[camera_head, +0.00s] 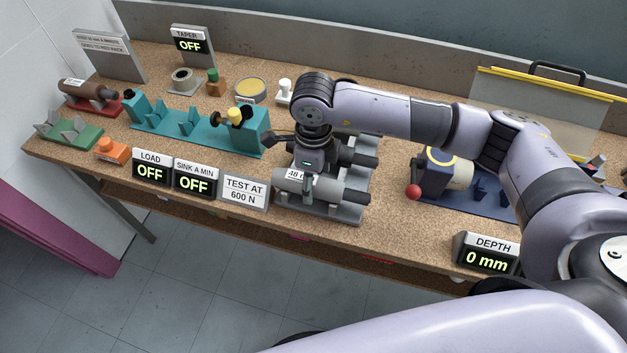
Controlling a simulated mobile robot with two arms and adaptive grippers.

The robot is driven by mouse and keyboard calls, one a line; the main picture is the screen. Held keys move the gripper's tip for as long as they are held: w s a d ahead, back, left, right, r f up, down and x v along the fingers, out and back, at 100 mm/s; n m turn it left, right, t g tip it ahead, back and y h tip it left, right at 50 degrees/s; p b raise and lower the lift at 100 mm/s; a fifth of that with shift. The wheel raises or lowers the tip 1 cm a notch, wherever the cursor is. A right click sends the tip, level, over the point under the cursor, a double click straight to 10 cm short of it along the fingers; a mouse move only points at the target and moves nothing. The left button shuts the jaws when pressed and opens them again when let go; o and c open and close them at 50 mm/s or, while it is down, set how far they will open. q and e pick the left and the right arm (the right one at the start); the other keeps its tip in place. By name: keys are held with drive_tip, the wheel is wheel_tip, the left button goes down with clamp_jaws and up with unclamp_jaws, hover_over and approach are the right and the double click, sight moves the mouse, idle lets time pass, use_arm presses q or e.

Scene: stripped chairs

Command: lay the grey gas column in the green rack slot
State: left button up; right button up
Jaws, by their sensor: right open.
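A grey gas column (325,190) with a white label reading "48", the rest of it covered, lies at the front of a grey rack (323,212) in the middle of the bench. More grey columns lie behind it in the same rack, partly hidden by my arm. My right gripper (308,167) is open, pointing down just over the labelled column; I cannot tell whether its fingers touch it. The green rack (72,133) at the bench's left end has upright grey supports and an empty slot. My left gripper is not in view.
A red rack (97,108) holds a brown cylinder behind the green rack. A teal test fixture (180,123), an orange button box (111,152) and LOAD, SINK and TEST signs stand between the green and grey racks. A blue fixture (488,199) with a red knob stands right.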

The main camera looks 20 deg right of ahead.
drive_tip(key=shift+f, duration=1.05)
clamp_jaws()
drive_tip(key=shift+r, duration=0.1)
